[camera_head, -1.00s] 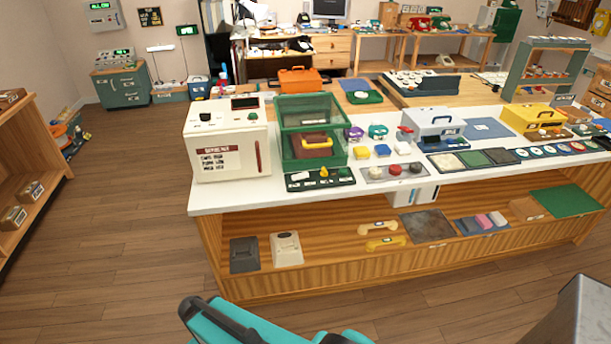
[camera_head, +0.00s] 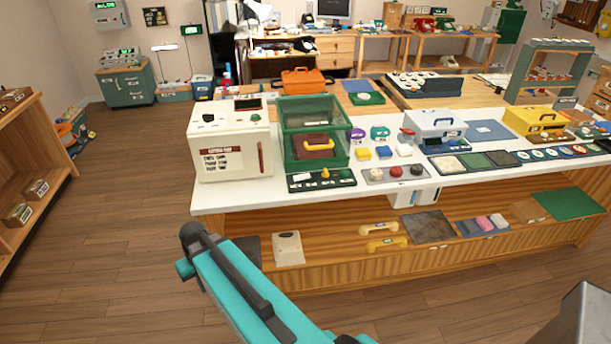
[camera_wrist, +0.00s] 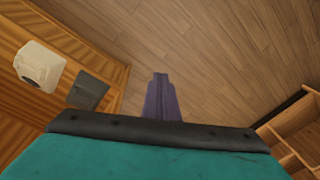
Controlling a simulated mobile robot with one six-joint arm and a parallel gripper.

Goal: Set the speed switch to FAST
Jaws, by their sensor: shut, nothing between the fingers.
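No label reading FAST is legible, so I cannot tell for sure which part is the speed switch. A dark panel with a small yellow lever (camera_head: 325,174) lies at the front edge of the white counter. Behind it to the left stands a cream machine (camera_head: 230,140) with a black knob, a small dark display and a printed label on its front. My gripper (camera_wrist: 161,76) is shut and empty in the wrist view, over the wooden floor beside the counter. My teal arm reaches up from the bottom of the head view, in front of the counter and apart from the panel.
A green clear-sided case (camera_head: 312,133) stands behind the panel. A plate with coloured buttons (camera_head: 396,173) lies to its right. The lower shelf holds a cream phone body (camera_head: 288,249), which also shows in the wrist view (camera_wrist: 39,66), and handsets. Open floor lies left of the counter.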

